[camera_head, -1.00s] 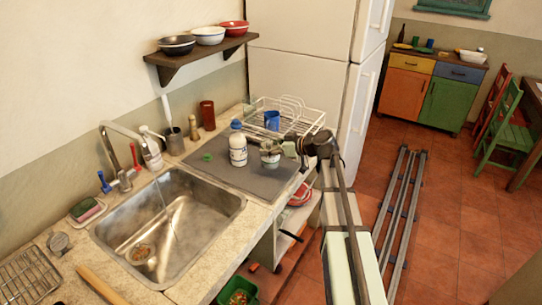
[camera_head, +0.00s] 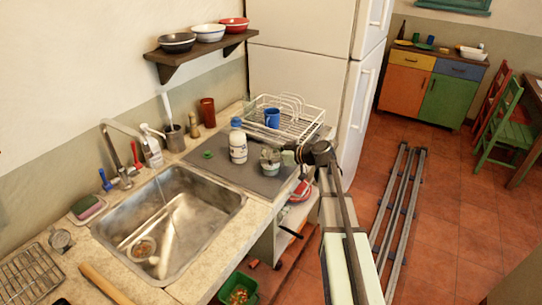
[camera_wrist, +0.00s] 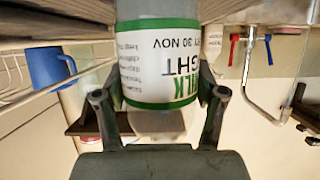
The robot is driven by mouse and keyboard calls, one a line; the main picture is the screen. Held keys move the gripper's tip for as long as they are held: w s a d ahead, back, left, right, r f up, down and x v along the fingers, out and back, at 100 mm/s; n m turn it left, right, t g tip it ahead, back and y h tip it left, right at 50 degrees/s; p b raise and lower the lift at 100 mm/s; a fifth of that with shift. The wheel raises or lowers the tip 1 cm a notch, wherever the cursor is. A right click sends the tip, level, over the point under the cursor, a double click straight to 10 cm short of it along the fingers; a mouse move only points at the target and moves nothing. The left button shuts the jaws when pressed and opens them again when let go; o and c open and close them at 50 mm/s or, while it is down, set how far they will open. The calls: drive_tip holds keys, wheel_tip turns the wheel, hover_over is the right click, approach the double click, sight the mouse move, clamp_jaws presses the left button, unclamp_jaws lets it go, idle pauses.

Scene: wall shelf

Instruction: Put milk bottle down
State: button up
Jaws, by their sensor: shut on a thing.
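The milk bottle (camera_wrist: 165,65) is held between the two fingers of my gripper (camera_wrist: 158,105) in the wrist view. It is clear, with a white label edged in green that shows upside down. In the head view the bottle (camera_head: 269,158) is small, over the right part of the grey mat (camera_head: 262,184), and my gripper (camera_head: 285,158) comes at it from the right. The bottle looks upright. I cannot tell whether its base touches the mat. My gripper is shut on the bottle.
A white bottle with a blue cap (camera_head: 238,148) stands just left of the milk bottle. A green lid (camera_head: 208,154) lies on the mat's left part. The dish rack (camera_head: 300,125) with a blue mug (camera_head: 272,118) is behind. The sink (camera_head: 165,225) is at front left.

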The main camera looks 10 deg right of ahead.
drive_tip(key=o, duration=1.2)
drive_tip(key=shift+r, duration=0.1)
drive_tip(key=b+v, duration=0.2)
drive_tip(key=v, duration=1)
drive_tip(key=shift+b, duration=0.3)
